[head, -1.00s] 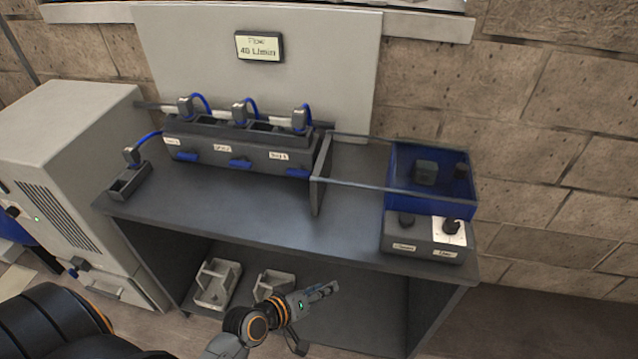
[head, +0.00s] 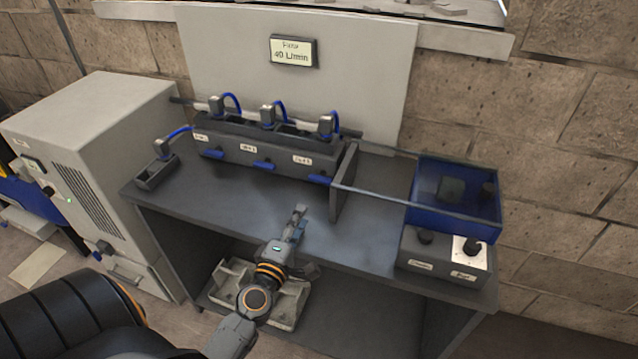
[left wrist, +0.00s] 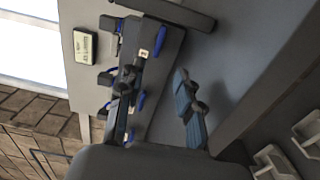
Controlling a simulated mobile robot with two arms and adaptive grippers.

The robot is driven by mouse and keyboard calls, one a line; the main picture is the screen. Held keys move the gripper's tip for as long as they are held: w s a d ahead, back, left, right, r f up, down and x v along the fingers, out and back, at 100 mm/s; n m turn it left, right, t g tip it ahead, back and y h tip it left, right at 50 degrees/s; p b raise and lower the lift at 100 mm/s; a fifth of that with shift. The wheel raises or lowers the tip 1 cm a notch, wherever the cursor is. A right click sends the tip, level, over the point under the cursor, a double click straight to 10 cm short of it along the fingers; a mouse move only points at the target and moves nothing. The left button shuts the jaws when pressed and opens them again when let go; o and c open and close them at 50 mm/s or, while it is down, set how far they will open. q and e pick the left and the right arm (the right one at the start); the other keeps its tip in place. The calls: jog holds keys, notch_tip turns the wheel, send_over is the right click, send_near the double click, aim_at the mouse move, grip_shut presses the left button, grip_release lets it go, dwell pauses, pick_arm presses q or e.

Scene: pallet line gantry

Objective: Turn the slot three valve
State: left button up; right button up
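A dark manifold block (head: 250,150) with three labelled slots stands at the back of the bench, each with a blue valve handle. The right-hand blue handle (head: 318,179), under the label nearest the divider, appears to be the slot three valve; the label is too small to read surely. It also shows in the left wrist view (left wrist: 161,39). My left gripper (head: 299,214) is over the bench's front part, in front of and below that handle and apart from it. In the left wrist view its two fingers (left wrist: 155,76) are spread with nothing between them. My right gripper is out of view.
An upright divider (head: 344,183) stands just right of the manifold, with a clear rail running right to a blue box (head: 455,195). A grey knob box (head: 443,257) sits at the bench's right end. A small holder (head: 157,172) stands at the left. The bench's middle is clear.

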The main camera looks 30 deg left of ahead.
aim_at(319, 182)
pick_arm(q)
jog(key=shift+w+a, duration=0.25)
jog(key=shift+w, duration=0.05)
jog(key=x, duration=1.3)
jog(key=shift+f+p, duration=0.1)
jog(key=shift+p, duration=0.25)
grip_shut()
